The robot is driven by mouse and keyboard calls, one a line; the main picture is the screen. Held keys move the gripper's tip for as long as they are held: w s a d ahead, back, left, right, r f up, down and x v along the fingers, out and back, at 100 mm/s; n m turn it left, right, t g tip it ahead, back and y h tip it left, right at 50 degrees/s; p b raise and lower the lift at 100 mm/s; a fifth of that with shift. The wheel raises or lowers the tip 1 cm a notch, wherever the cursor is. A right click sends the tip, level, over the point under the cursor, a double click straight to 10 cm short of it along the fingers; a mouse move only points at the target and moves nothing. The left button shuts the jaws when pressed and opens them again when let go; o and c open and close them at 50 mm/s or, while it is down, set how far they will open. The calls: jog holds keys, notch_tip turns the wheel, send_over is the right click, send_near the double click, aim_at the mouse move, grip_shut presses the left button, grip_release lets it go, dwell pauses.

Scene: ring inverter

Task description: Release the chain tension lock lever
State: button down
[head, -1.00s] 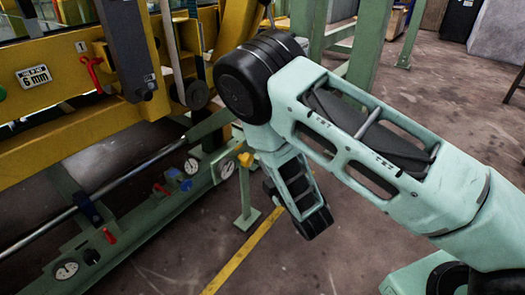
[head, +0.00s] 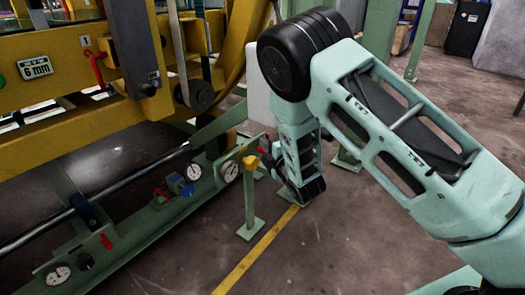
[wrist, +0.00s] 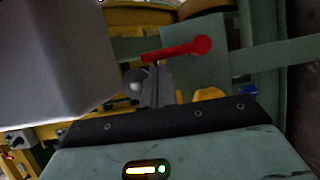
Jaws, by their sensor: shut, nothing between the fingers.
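A red lever (wrist: 180,48) with a round end shows in the wrist view, lying nearly level just beyond my gripper. My gripper (wrist: 155,85) is shut with nothing between its fingers; its tips appear just below the lever, and I cannot tell whether they touch it. In the head view, my wrist hangs down at the right end of the green rail, and the fingers are not clearly seen. A small red part (head: 263,146) shows beside the wrist there; I cannot tell for sure that it is the same lever.
The green rail (head: 215,195) carries gauges and other red handles (head: 106,240). A green post with a yellow top (head: 250,200) stands close to my wrist. A grey block (wrist: 55,60) fills the wrist view's upper left. Floor (head: 350,240) at the right is clear.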

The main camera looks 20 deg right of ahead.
jog(key=shift+w+d+r+p, duration=0.4)
jog(key=shift+d+p, duration=0.25)
jog(key=shift+p, duration=0.2)
